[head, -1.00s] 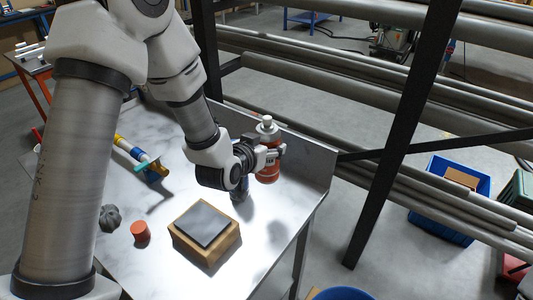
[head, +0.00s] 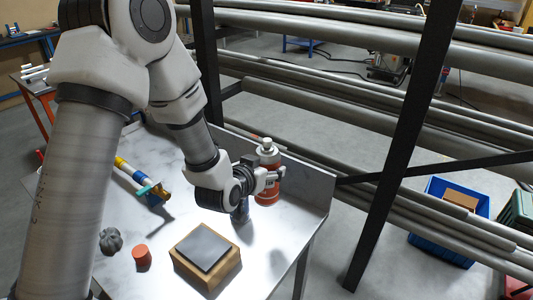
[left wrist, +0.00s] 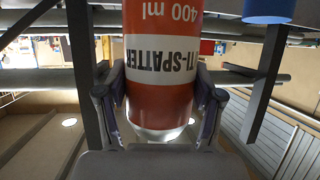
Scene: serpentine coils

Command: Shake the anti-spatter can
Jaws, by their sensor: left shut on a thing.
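The anti-spatter can (head: 268,185) is red-orange with a white band and a pale top. It is held upright above the far right part of the metal table (head: 285,210). My left gripper (head: 270,178) is shut around its body. In the left wrist view the can (left wrist: 160,75) fills the middle, its lettering upside down, with my left gripper's fingers (left wrist: 160,112) on both sides. My right gripper is in neither view.
On the table are a wooden block with a dark top (head: 206,254), an orange cylinder (head: 142,256), a dark lobed knob (head: 111,240) and a yellow, white and blue torch-like tool (head: 142,180). A dark post (head: 395,160) and grey pipes (head: 350,105) stand beyond the table. A blue crate (head: 440,225) is on the floor at right.

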